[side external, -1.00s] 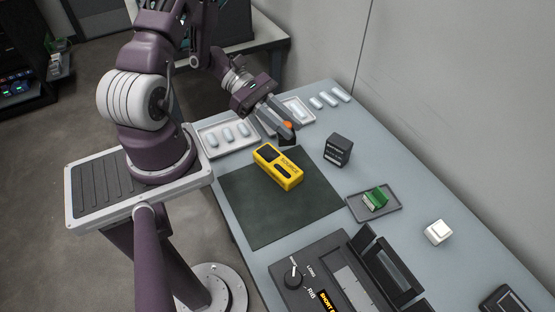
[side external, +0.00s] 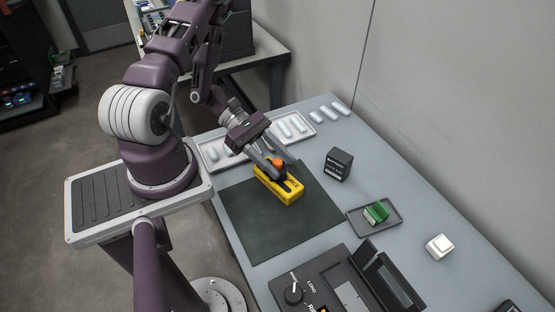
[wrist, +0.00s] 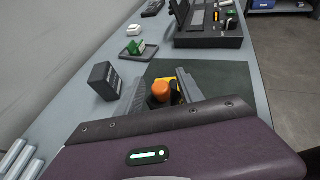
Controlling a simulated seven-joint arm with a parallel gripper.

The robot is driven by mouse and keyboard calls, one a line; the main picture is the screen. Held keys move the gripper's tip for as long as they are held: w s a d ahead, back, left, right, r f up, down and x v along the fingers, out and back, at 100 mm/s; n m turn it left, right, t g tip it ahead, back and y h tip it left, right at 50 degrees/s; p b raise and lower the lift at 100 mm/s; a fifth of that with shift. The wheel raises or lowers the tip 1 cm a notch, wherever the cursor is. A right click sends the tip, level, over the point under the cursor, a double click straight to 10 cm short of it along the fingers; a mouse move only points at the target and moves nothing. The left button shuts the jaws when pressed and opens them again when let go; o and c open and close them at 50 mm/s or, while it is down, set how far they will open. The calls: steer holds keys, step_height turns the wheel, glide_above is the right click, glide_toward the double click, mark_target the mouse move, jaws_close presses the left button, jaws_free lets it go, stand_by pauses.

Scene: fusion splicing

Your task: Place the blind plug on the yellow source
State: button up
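The yellow source (side external: 293,196) lies on the dark mat, partly hidden by my gripper. The orange blind plug (side external: 277,161) stands at the top of the source, at its far-left end in the side view; its contact with the source is hidden. The wrist view shows the plug (wrist: 161,90) with a dark part beside it, and a bit of the yellow source (wrist: 177,97) behind. My gripper (side external: 283,165) is low over the source, its fingers spread on both sides of the plug. Gaps show between the fingers and the plug in the wrist view.
A black box (side external: 338,164) stands right of the mat (side external: 262,226). A grey tray (side external: 357,224) holds a green piece. A white block (side external: 439,246) and the dark splicer (side external: 322,277) are nearer. A tray with pale capsules (side external: 312,118) lies behind. The mat's front is clear.

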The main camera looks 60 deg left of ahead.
steer(key=shift+a+r, duration=0.1)
steer(key=shift+r, duration=0.05)
steer(key=v, duration=1.1)
steer(key=w+d+r+m+g+y, duration=0.1)
steer(key=d+r+m+g+y, duration=0.15)
steer(key=d+r+m, duration=0.35)
steer(key=w+d+r+m+g+y, duration=0.1)
steer(key=d+r+m+g+y, duration=0.1)
steer(key=r+m+g, duration=0.35)
steer(key=s+d+r+m+t+y, duration=0.3)
steer(key=s+r+m+t+y, duration=0.1)
steer(key=r+m, duration=0.1)
steer(key=s+d+r+m+t+y, duration=0.3)
steer(key=d+r+m+t+y, duration=0.1)
steer(key=r+m, duration=0.2)
steer(key=shift+v, duration=0.9)
steer(key=shift+d, duration=0.1)
